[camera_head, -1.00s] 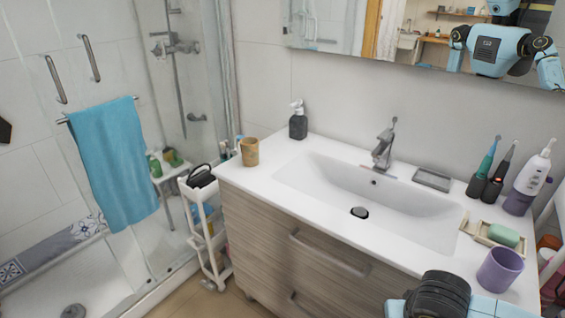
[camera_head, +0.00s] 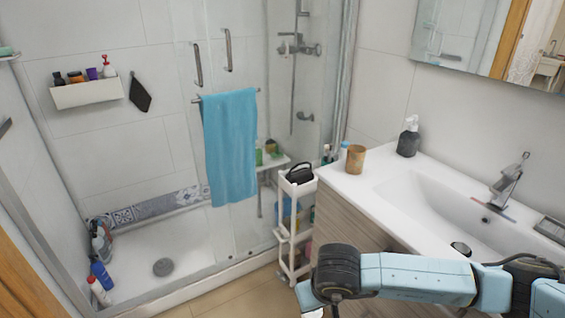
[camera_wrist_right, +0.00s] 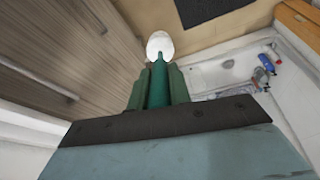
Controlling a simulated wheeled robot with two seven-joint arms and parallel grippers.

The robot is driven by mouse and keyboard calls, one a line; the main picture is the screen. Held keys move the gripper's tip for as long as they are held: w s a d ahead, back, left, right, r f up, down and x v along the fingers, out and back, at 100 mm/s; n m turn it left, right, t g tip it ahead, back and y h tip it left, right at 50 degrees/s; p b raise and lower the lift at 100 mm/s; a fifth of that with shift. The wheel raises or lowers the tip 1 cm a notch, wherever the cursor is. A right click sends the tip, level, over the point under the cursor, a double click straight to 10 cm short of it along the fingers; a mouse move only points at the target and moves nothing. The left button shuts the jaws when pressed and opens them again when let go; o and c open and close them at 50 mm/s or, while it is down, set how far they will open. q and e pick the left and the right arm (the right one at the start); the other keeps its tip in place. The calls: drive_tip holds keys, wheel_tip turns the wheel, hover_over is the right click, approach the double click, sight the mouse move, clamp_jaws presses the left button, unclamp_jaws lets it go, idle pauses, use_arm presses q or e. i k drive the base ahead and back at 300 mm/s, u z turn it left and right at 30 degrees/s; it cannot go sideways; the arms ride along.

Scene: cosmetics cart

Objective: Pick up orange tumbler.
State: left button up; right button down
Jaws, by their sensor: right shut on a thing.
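The orange tumbler (camera_head: 355,159), brownish-orange and upright, stands on the left front corner of the white sink counter (camera_head: 385,172). My right arm reaches in from the right below the counter, its gripper (camera_wrist_right: 158,72) low in front of the cabinet and well away from the tumbler. In the wrist view the right gripper is shut on a slim green handle (camera_wrist_right: 158,88) with a white rounded end (camera_wrist_right: 159,45); I cannot tell exactly what it is. The tumbler is not visible in the wrist view. My left gripper is not in view.
A dark soap dispenser (camera_head: 408,138) stands right of the tumbler, near the wall. A white cart (camera_head: 293,215) is left of the cabinet. A blue towel (camera_head: 230,145) hangs on the shower glass. Bottles (camera_head: 100,270) stand in the shower tray. The floor before the cart is clear.

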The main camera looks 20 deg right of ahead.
sight(355, 154)
drive_tip(key=u, duration=0.85)
drive_tip(key=i, duration=2.3)
drive_tip(key=z, duration=3.15)
drive_tip(key=i, duration=0.15)
drive_tip(key=z, duration=0.25)
